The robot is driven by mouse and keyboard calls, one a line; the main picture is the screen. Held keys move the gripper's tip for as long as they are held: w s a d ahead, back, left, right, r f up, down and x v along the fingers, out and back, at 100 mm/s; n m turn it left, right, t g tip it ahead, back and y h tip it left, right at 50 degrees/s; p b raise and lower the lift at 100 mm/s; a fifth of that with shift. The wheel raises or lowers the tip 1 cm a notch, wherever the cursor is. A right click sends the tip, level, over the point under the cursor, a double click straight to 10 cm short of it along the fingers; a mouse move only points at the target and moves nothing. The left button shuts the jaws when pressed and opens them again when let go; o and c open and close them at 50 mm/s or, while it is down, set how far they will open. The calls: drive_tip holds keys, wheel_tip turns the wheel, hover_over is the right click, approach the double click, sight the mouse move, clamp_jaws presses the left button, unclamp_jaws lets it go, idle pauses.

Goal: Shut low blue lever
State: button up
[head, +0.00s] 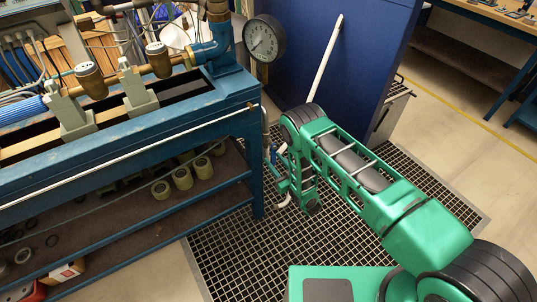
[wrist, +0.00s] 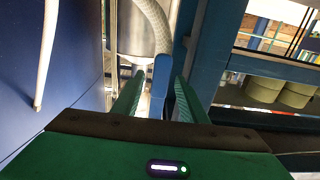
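The blue lever (wrist: 160,88) shows upright in the middle of the wrist view, in front of a shiny metal cylinder (wrist: 132,28) and a pale ribbed hose (wrist: 155,22). My gripper (wrist: 160,76) is open, with one green finger on each side of the lever. The lever appears nearer the right finger; whether it touches is unclear. In the head view my green arm reaches down beside the bench's right end. The gripper and lever are small and partly hidden there.
The blue bench (head: 258,150) stands left of my arm, with pipes and a round gauge (head: 264,39) above. A blue panel (head: 385,50) with a leaning white rod (head: 325,60) stands behind. A black floor grating (head: 225,255) lies below. Beige rings (wrist: 263,88) sit on the lower shelf.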

drive_tip(key=shift+x, duration=2.7)
drive_tip(key=shift+c, duration=0.3)
clamp_jaws()
